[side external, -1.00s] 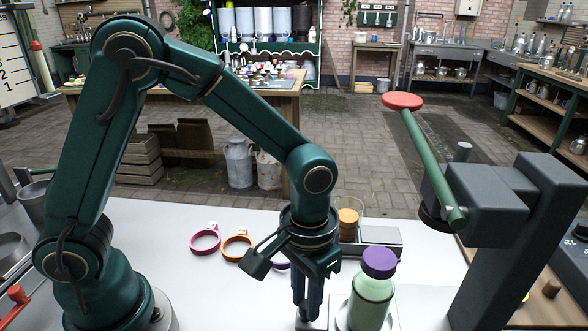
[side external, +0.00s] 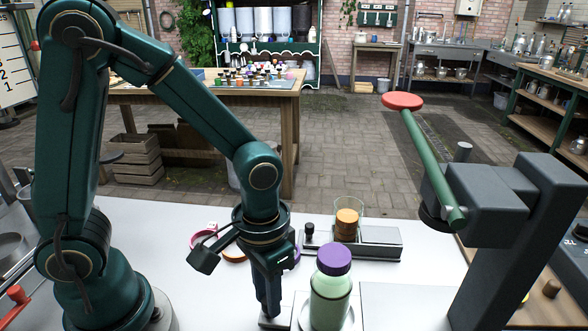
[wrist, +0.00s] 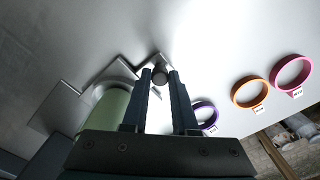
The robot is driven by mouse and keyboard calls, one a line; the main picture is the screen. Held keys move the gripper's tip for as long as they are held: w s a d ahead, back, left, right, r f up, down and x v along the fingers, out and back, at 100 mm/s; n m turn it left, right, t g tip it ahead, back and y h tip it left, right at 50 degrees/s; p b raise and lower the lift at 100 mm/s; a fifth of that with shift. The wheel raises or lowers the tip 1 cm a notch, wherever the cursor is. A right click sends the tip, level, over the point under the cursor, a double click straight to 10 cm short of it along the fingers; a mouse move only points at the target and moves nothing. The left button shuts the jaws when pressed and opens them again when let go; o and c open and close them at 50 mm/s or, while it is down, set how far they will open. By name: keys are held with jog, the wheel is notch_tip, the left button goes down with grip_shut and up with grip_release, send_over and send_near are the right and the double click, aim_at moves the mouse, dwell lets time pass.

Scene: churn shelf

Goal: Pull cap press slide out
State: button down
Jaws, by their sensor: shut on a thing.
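The cap press (side external: 490,200) stands at the right in the side view, with a green lever (side external: 430,150) ending in a red knob. Its slide (side external: 302,318) lies low at the table, left of the press. A green bottle (side external: 330,297) with a purple cap (side external: 333,260) stands upright on the slide, clear of the press head. My gripper (side external: 269,308) points down at the slide's left end. In the wrist view my gripper (wrist: 160,78) is shut on the slide's small dark knob (wrist: 160,72). The bottle (wrist: 106,107) is partly hidden there by my gripper.
Pink (wrist: 291,73), orange (wrist: 250,92) and purple (wrist: 206,116) rings lie on the table beside my gripper. Behind the bottle is a grey block (side external: 380,238) with a glass holding a cork-coloured piece (side external: 346,224). The tabletop between bottle and press is clear.

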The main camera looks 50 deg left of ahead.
jog(key=c, duration=0.7)
grip_release()
jog(key=shift+r, duration=2.6)
jog(key=shift+w+a+r, duration=0.1)
jog(key=shift+w+r, duration=0.05)
jog(key=shift+w, duration=0.05)
jog(key=shift+s+a+r+t, duration=0.65)
jog(key=shift+a+r+t, duration=0.25)
jog(key=shift+r, duration=0.2)
jog(key=shift+s+a+r+t, duration=0.65)
jog(key=shift+a+r+t, duration=0.25)
jog(key=shift+r, duration=0.25)
jog(key=shift+s+a+r+t, duration=0.65)
jog(key=shift+a+r+t, duration=0.15)
jog(key=shift+r+t, duration=0.25)
